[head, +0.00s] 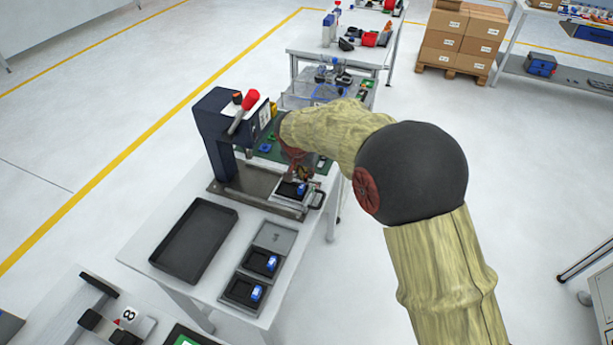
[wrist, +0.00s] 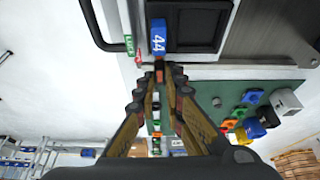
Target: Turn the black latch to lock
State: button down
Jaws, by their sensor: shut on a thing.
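The black latch (wrist: 159,65) shows only as a small dark piece between my fingertips in the wrist view, just below a blue block marked 44. My gripper (wrist: 160,75) is shut on it, and the fingers hide most of it. A green label (wrist: 129,45) and a small red mark (wrist: 138,58) lie just left of the fingertips on the light plate. In the head view my gripper (head: 301,174) is down at the front of the press fixture, partly hidden by my arm. The latch's angle cannot be told.
A black bar handle (wrist: 95,25) stands left of the fixture. The dark press (head: 222,125) with a red-knobbed lever rises beside my gripper. A black tray (head: 195,240) lies on the white table. A green mat (wrist: 215,105) holds several small coloured parts.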

jog(key=shift+m, duration=0.3)
jog(key=c, duration=2.2)
grip_release()
jog(key=shift+o, duration=0.2)
jog(key=v, duration=1.2)
jog(key=shift+w+a, duration=0.1)
jog(key=shift+a, duration=0.05)
